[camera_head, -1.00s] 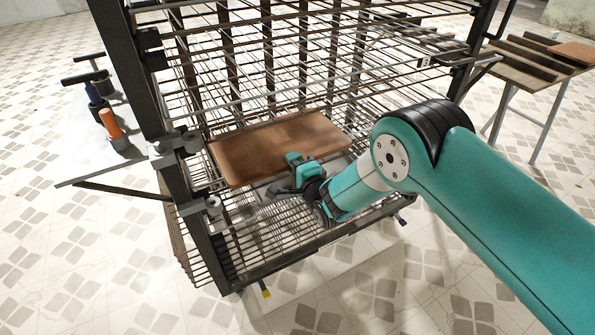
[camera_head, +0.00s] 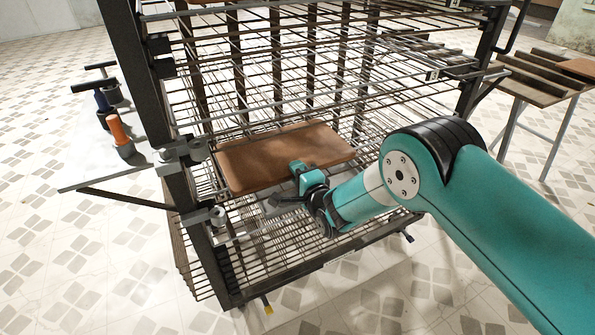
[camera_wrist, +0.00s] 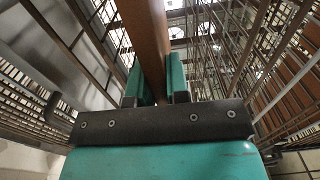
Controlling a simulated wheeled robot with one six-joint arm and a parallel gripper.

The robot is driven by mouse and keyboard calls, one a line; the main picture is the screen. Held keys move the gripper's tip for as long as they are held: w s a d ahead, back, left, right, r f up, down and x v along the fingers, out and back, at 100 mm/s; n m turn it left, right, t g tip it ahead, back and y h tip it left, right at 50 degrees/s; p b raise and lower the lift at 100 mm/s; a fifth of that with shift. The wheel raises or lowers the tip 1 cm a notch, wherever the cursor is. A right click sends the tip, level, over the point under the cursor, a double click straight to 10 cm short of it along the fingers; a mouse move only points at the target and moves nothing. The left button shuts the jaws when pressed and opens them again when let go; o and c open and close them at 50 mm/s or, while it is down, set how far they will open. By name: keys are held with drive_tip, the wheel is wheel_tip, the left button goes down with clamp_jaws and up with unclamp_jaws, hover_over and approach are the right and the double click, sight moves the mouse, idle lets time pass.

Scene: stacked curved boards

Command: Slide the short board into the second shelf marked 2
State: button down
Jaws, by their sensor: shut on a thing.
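The short board (camera_head: 275,157) is a flat brown wooden panel with rounded corners. In the head view it lies level inside the lower part of the wire rack (camera_head: 216,262). My gripper (camera_head: 303,172) is shut on the board's near edge. In the wrist view the board (camera_wrist: 147,40) runs away between the two teal fingers (camera_wrist: 158,85), which press on both its faces. Whether the board rests on the wires or hangs just above them I cannot tell. A small number tag (camera_head: 432,75) is on the rack's right side; its digit is too small to read surely.
Dark posts (camera_head: 150,110) frame the rack close to the board's left. A side table (camera_head: 95,150) with clamps and an orange-handled tool (camera_head: 119,132) stands at left. A stand with boards (camera_head: 535,85) is at right. Tiled floor is clear in front.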

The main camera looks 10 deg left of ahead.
drive_tip(key=c, duration=1.2)
unclamp_jaws()
drive_tip(key=shift+f+b, duration=0.25)
drive_tip(key=shift+b, duration=0.15)
drive_tip(key=shift+s, duration=0.1)
drive_tip(key=shift+p+v, duration=1.55)
drive_tip(key=shift+v, duration=1.4)
drive_tip(key=o, duration=0.6)
